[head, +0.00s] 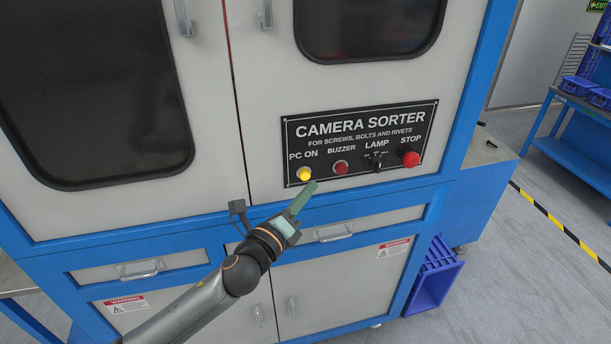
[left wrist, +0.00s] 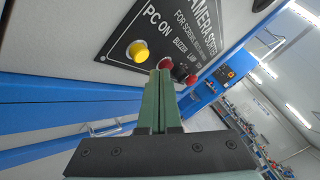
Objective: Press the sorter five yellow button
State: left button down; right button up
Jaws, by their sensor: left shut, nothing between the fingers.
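The yellow button (head: 304,174) sits under the words PC ON at the left end of the black panel (head: 345,171) on the sorter's front. My left gripper (head: 309,189) is shut with nothing in it, its green fingertips just below and beside the yellow button in the head view. In the left wrist view, the yellow button (left wrist: 138,52) stands to the left of the shut fingers (left wrist: 160,82), apart from them in the picture. Whether the fingertips touch the panel cannot be told. My right gripper is not in view.
The same panel has a red buzzer button (head: 341,167), a black lamp switch (head: 374,161) and a red stop button (head: 411,159) to the right. Drawer handles (head: 333,233) stick out below. A blue crate (head: 434,280) lies on the floor at the right.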

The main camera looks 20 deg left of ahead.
pick_arm(q)
jog(key=s+d, duration=0.2)
jog(key=s, duration=0.1)
jog(key=shift+s+d, duration=0.1)
jog(key=shift+s, duration=0.05)
dwell(0.7)
jog(key=s+f+n+g, duration=0.4)
jog(key=s+f+n, duration=0.7)
jog(key=f+n, duration=0.2)
jog(key=s+a+f+n+g+y, duration=0.1)
jog(key=s+f+n+g, duration=0.4)
jog(key=s+f+n, duration=0.7)
notch_tip(320, 180, down, 4)
jog(key=shift+s+a+f+n+y, duration=0.2)
jog(key=shift+n+y, duration=0.1)
jog(key=shift+n, duration=0.5)
